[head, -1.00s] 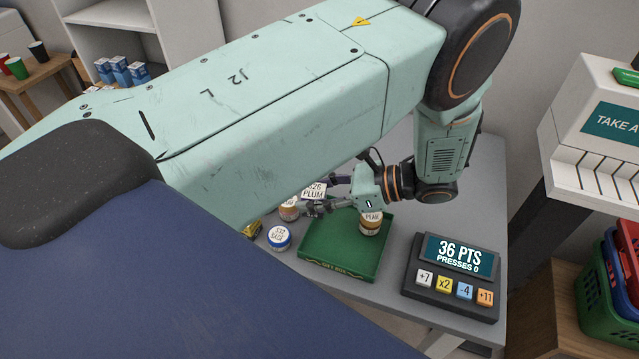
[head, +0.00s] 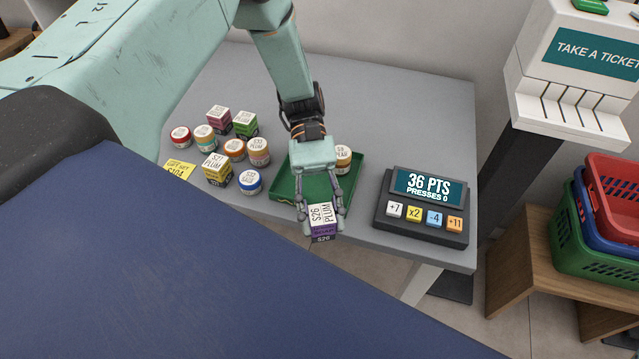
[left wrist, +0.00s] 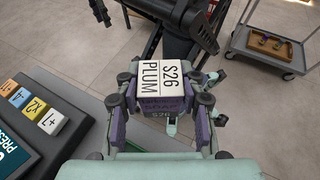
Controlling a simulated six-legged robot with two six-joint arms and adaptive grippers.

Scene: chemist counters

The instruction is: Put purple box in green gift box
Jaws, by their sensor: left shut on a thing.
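My left gripper (head: 321,222) is shut on the purple box (head: 321,220), which has a white top reading S26 PLUM. The purple box also shows between the fingers in the left wrist view (left wrist: 165,82). In the head view it appears over the front edge of the green gift box (head: 360,177), a shallow open tray on the grey table; its exact height above the tray cannot be told. A jar (head: 343,157) with a white lid reading PEAR is at the back of the tray, partly behind the gripper. My right gripper is not in view.
Several jars and small boxes, including a yellow box (head: 217,172) and a blue jar (head: 249,183), stand left of the tray. A keypad reading 36 PTS (head: 424,203) sits to its right. The back of the table is clear.

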